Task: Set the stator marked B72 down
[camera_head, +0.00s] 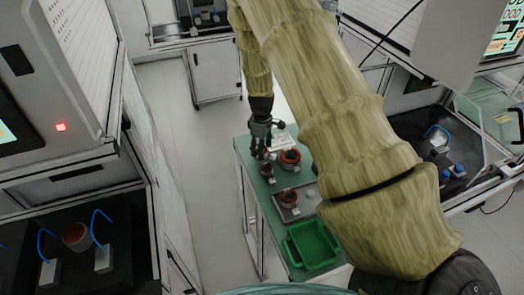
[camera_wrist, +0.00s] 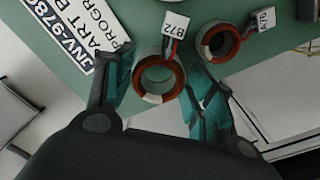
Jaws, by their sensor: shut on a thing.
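The stator tagged B72 (camera_wrist: 178,80) is a grey ring with copper-red windings. In the wrist view it sits between the two teal fingers of my gripper (camera_wrist: 160,90), its white tag upside down above it. My gripper is shut on it. In the head view my gripper (camera_head: 263,150) points down over the left side of the green table (camera_head: 246,158).
Another tagged stator (camera_wrist: 222,42) is close by on the right in the wrist view. A white printed sign (camera_wrist: 75,35) lies at upper left. In the head view, a green bin (camera_head: 314,245) and a grey tray (camera_head: 305,205) with a stator (camera_head: 288,198) are nearer me.

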